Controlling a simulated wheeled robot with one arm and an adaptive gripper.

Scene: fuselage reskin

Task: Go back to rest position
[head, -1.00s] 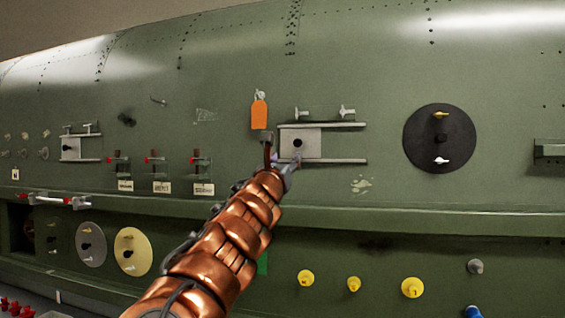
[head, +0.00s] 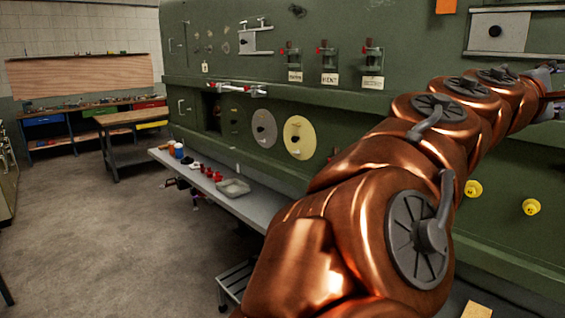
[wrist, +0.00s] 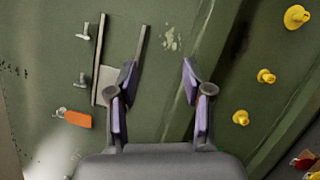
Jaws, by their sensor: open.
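My gripper (wrist: 159,85) is open and empty in the wrist view, its two purple-padded fingers spread apart in front of the green fuselage panel (wrist: 55,30). In the head view my gripper (head: 550,93) is at the right edge, partly cut off, at the end of my copper arm. The arm reaches from the bottom centre up to the right. A grey plate between two rails (head: 500,32) is just above the gripper in the head view. The plate (wrist: 108,82) also shows left of the fingers in the wrist view. An orange tag (wrist: 78,118) hangs beside it.
A grey bench (head: 250,208) with red pieces and a tray runs along the fuselage. Yellow knobs (head: 531,206) stick out below the arm. A wooden workbench (head: 135,118) stands farther back left. The floor (head: 90,230) at left is clear.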

